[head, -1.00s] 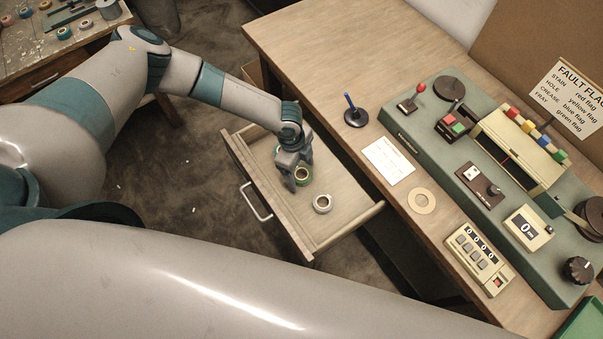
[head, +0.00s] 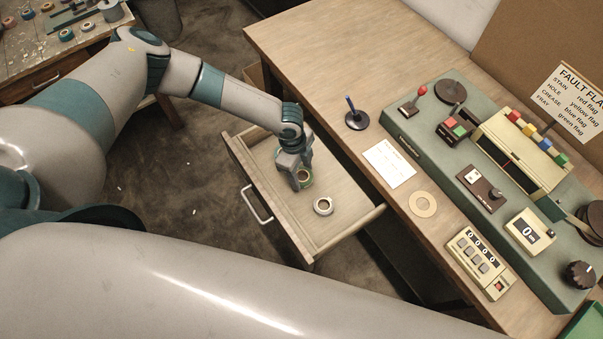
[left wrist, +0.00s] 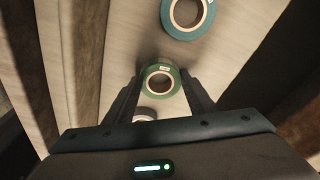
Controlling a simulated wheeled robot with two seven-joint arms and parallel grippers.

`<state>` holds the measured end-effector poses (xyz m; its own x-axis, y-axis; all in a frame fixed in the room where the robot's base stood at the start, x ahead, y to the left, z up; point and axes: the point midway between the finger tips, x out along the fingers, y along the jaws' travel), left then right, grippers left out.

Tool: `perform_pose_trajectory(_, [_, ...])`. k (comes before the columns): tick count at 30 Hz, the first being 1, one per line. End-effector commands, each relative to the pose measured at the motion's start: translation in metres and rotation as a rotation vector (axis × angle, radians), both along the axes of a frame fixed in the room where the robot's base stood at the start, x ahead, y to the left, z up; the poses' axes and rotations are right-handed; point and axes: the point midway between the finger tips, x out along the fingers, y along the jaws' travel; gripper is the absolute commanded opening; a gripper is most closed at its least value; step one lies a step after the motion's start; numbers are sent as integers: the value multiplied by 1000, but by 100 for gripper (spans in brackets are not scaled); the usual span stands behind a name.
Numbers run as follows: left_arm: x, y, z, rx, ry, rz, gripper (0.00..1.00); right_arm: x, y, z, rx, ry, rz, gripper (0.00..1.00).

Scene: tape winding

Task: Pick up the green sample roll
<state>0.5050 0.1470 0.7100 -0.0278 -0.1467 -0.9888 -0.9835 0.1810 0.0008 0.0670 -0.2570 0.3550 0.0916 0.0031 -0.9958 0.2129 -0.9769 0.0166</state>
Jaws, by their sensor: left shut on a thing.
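The green sample roll (left wrist: 177,80) sits between the two fingers of my left gripper (left wrist: 160,88) in the left wrist view, with its white core and a small label facing the camera. In the head view my left gripper (head: 299,183) points down into the open drawer (head: 346,223) and is shut on the green roll (head: 309,181), which is partly hidden by the fingers. I cannot tell whether the roll is clear of the drawer floor. My right gripper is not in view.
A white roll (head: 323,206) lies in the drawer near the gripper. A teal roll (left wrist: 187,37) shows ahead of the fingers in the left wrist view. The desk (head: 300,45) with a green machine (head: 415,130) stands to the right; drawer walls surround the gripper.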

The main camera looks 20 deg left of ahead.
Motion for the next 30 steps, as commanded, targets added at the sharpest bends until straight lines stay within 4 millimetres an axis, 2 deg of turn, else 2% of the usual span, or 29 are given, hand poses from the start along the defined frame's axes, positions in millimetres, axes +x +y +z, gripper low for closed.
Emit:
perform_pose_trajectory(5, [1, 0, 15, -3, -3, -1, 29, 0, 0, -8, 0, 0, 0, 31])
perform_pose_trajectory(9, [0, -1, 36, -4, -3, -2, 29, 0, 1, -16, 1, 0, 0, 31])
perform_pose_trajectory(21, [-42, -70, 81, -4, -2, -7, 29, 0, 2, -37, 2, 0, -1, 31])
perform_pose_trajectory(30, [-60, -97, 102, -1, -1, -3, 29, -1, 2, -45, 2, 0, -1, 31])
